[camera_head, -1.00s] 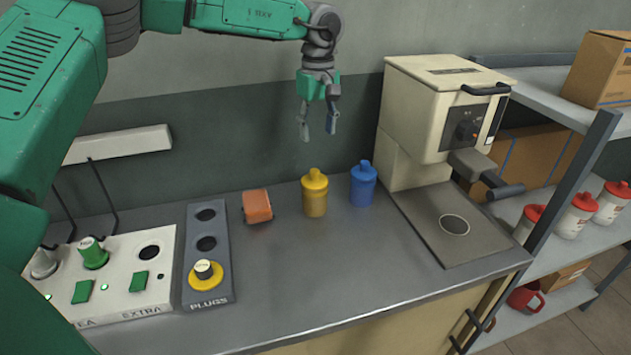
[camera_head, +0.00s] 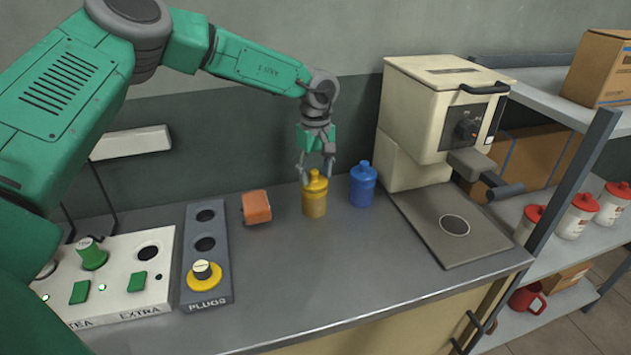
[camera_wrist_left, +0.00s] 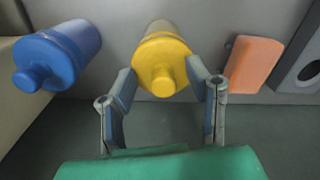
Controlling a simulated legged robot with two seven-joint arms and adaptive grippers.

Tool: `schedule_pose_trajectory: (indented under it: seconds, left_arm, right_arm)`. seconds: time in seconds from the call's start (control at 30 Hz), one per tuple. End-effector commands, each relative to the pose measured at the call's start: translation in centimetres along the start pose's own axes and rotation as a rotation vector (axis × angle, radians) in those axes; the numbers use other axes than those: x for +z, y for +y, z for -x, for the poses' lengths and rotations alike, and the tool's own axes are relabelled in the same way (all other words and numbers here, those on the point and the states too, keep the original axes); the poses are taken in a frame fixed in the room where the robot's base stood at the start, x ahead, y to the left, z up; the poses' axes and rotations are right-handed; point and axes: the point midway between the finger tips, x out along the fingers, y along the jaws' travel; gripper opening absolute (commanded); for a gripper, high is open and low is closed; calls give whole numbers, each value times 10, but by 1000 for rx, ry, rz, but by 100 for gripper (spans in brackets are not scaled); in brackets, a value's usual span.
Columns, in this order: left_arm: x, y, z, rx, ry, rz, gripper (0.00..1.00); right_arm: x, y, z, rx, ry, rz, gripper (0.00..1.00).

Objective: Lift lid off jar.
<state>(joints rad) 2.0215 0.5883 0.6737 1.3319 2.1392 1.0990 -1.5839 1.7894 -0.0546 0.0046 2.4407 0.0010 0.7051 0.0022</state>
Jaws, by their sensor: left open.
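A yellow jar (camera_head: 314,202) with a knobbed yellow lid (camera_head: 315,182) stands upright on the counter. A blue jar (camera_head: 362,190) with a blue lid stands just to its right. My left gripper (camera_head: 316,178) points down at the yellow lid, with its fingers apart on either side of the knob. In the left wrist view the open fingers reach toward the sides of the yellow lid (camera_wrist_left: 163,66), and the blue jar (camera_wrist_left: 62,52) is at the left. I cannot tell whether the fingers touch the lid. My right gripper is out of view.
An orange block (camera_head: 257,207) lies left of the yellow jar. A plugs panel (camera_head: 219,252) and a switch panel (camera_head: 123,275) are further left. A cream press machine (camera_head: 434,120) stands on the right, near a metal shelf (camera_head: 560,110). The front counter is clear.

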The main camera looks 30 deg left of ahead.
Motion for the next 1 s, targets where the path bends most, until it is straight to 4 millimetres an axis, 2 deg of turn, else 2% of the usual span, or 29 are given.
schedule_pose_trajectory:
  seconds: [0.1,0.13,0.23,0.27,0.57,0.67,1.0]
  left_arm:
    - [-1,-1,0,0,-1,1,44]
    - [-1,-1,0,0,-2,1,37]
    - [-1,-1,0,0,-2,1,2]
    - [-1,-1,0,0,-2,1,0]
    - [-1,0,0,-1,-1,1,0]
    - [-1,0,7,0,-1,1,0]
    - [-1,0,73,2,-1,2,0]
  right_arm:
    - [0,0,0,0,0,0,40]
    - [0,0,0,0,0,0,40]
    - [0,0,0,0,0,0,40]
    - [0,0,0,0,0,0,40]
    - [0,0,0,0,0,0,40]
    - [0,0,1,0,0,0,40]
    - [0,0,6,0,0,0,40]
